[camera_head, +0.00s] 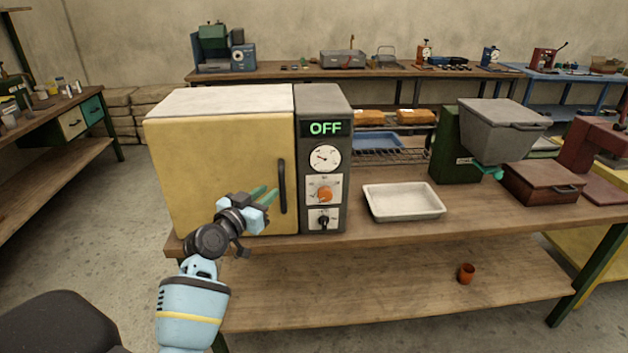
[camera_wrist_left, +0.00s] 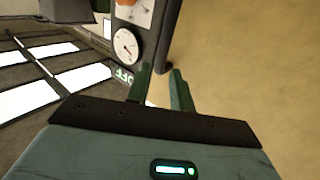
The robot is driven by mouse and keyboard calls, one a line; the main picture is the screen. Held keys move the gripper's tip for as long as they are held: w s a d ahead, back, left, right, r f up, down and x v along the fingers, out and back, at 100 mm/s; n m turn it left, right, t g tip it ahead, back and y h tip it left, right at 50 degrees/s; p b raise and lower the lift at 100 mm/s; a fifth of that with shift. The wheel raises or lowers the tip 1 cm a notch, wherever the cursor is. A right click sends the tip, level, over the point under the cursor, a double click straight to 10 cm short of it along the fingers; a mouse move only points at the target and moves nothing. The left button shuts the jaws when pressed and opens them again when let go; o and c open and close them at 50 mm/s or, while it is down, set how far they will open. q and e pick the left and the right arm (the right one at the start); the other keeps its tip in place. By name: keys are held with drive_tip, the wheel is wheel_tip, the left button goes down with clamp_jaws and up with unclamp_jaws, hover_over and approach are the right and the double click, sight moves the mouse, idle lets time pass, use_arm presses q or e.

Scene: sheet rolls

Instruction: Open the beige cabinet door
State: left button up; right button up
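The beige cabinet (camera_head: 215,160) stands on the wooden workbench with its yellowish-beige door shut. A black vertical handle (camera_head: 282,187) is on the door's right side, beside the grey control panel. My left gripper (camera_head: 268,193) is in front of the door, just left of the handle, with its green fingers pointing toward it. In the left wrist view the two fingers (camera_wrist_left: 161,71) are apart, with the dark handle (camera_wrist_left: 168,58) at or just beyond their tips. I cannot tell whether they touch it. My right gripper is not in view.
The control panel (camera_head: 323,130) reads OFF and has a gauge and knobs. A white tray (camera_head: 403,201) sits on the bench to the right, near a green-and-grey machine (camera_head: 497,130) and a brown box (camera_head: 543,183).

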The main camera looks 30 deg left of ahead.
sight(280, 181)
use_arm(q)
drive_tip(key=shift+w, duration=3.9)
clamp_jaws()
